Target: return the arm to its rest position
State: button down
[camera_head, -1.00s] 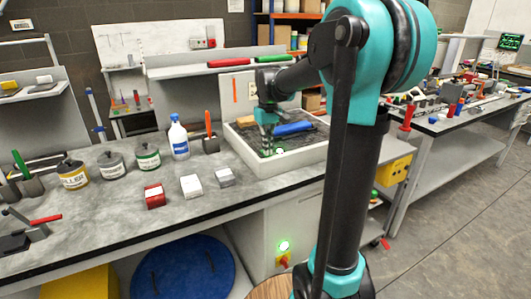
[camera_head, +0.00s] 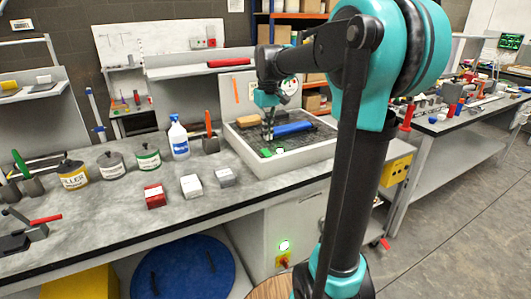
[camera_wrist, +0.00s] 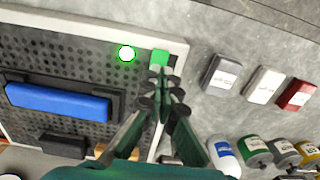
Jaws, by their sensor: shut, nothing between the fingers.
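My arm reaches over the bench from the right in the head view. My gripper (camera_head: 268,136) points down above the left part of the white-rimmed tray (camera_head: 290,162), its fingers together and empty. In the wrist view my gripper (camera_wrist: 160,82) shows its fingertips close together, just below a small green block (camera_wrist: 160,57) in the picture. That block appears apart from the fingers, near the tray's rim. A blue tool (camera_wrist: 58,102) lies on the perforated tray floor; it also shows in the head view (camera_head: 294,129).
A shelf (camera_head: 190,69) runs behind. The bench front between boxes and edge is clear. A round light (camera_wrist: 126,53) glows in the tray.

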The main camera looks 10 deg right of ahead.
jog(key=shift+r, duration=0.5)
jog(key=shift+s+f, duration=0.1)
jog(key=s+d+f+m+t, duration=0.1)
jog(key=s+d+f+t, duration=0.1)
jog(key=s+f, duration=0.9)
jog(key=s+d+f+m+t, duration=0.2)
jog(key=s+f, duration=0.8)
jog(key=f, duration=0.2)
jog(key=shift+s+f+m, duration=0.25)
jog(key=shift+s+m, duration=0.05)
jog(key=shift+s, duration=0.1)
